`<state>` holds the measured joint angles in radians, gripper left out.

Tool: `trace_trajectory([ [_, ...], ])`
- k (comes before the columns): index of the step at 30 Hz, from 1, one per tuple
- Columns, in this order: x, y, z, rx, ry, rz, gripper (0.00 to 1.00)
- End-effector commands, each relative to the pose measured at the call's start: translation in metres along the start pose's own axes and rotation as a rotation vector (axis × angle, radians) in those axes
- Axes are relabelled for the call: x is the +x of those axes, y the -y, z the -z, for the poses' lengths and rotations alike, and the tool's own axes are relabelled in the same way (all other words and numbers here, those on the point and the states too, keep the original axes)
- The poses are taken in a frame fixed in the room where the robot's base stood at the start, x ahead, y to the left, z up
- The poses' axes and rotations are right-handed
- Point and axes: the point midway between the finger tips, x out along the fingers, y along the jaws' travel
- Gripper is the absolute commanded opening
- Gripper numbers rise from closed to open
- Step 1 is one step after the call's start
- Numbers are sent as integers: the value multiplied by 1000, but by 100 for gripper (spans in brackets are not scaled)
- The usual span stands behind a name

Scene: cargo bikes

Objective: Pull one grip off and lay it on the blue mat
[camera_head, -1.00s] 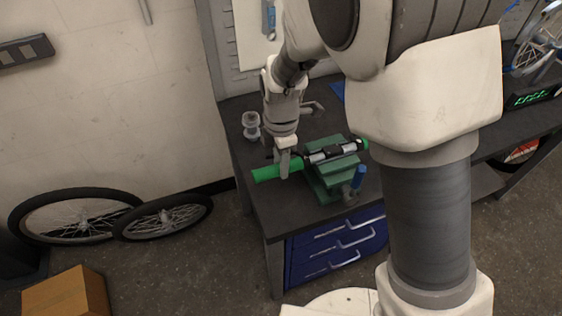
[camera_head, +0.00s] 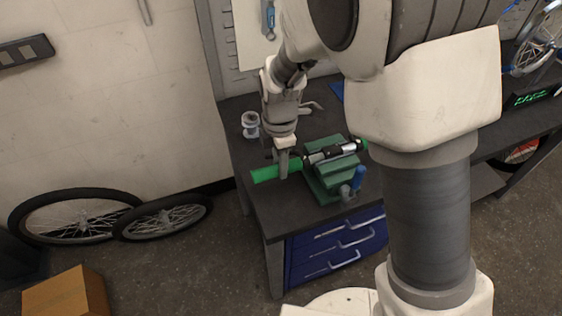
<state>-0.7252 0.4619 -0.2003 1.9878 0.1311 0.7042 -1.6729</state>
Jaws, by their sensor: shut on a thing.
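A bar (camera_head: 330,153) is clamped across a green vise (camera_head: 322,181) on the workbench. A long green grip (camera_head: 264,174) is at the bar's left end, and another green end (camera_head: 364,146) shows at its right. My gripper (camera_head: 283,172) points down and is shut on the left grip, near its inner end. I cannot tell how much of the bar is inside that grip. A small part of the blue mat (camera_head: 337,92) shows at the back of the bench; my arm hides the rest.
A small clear and grey spool-like item (camera_head: 250,124) stands left of my gripper on the dark workbench (camera_head: 263,213). Blue drawers (camera_head: 335,248) are below. A lit green display (camera_head: 531,98) and a wheel are at the right. The bench front left is clear.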

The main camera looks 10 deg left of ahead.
Motion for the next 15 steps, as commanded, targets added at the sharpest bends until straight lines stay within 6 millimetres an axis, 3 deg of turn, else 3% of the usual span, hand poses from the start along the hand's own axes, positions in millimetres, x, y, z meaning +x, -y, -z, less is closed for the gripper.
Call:
trace_trajectory([
  [15,0,0,23,-5,-6,0,0],
])
